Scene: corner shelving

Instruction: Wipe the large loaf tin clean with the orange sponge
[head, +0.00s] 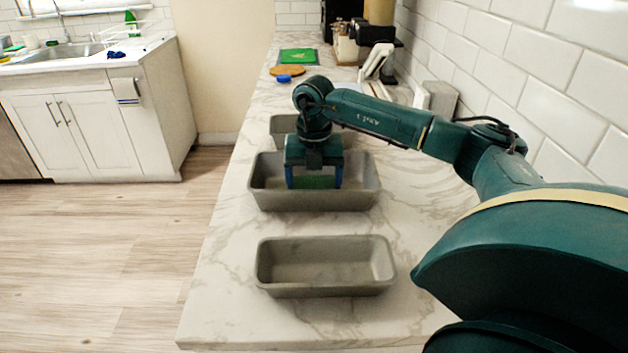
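Three grey loaf tins stand in a row on the marble counter. The middle tin (316,201) looks the largest; a smaller one (325,291) is nearer and another (284,124) is behind. My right gripper (314,182) points down into the middle tin, its blue fingers spread wide. A flat green pad (314,183), seemingly the sponge's face, fills the gap between the fingers, low in the tin. No orange shows on it. The tin's front wall hides whether it touches the bottom. My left gripper is not in view.
The counter (225,290) is clear left of the tins. A blue item (284,79), a round wooden board (287,70) and a green board (298,56) lie farther back. A tiled wall (540,75) bounds the right side.

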